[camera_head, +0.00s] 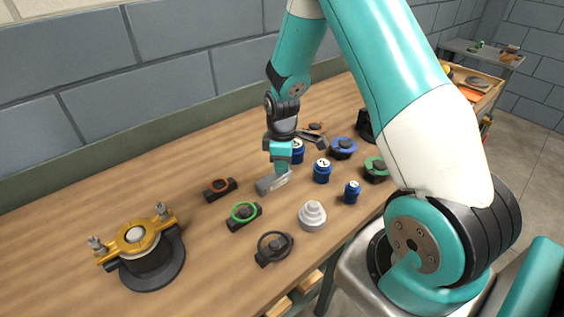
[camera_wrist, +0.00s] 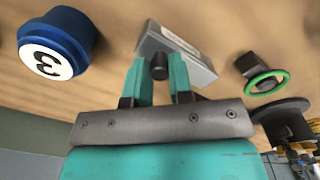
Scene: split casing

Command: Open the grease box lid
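The grease box (camera_head: 273,182) is a small grey block with a pale label on its side, standing on the workbench. It also shows in the wrist view (camera_wrist: 190,58), beyond my fingers. A dark round knob (camera_wrist: 159,67) stands at its near side in that view. My gripper (camera_head: 280,166) is directly above the box, pointing down. The lid's seam is too small to make out.
Blue numbered canisters (camera_head: 322,171) stand right of the box. An orange-ringed part (camera_head: 220,188), a green-ringed part (camera_head: 244,214), a black ring handle (camera_head: 274,248) and a stepped grey piece (camera_head: 312,215) lie nearby. A yellow-clamped fixture (camera_head: 140,245) stands at left.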

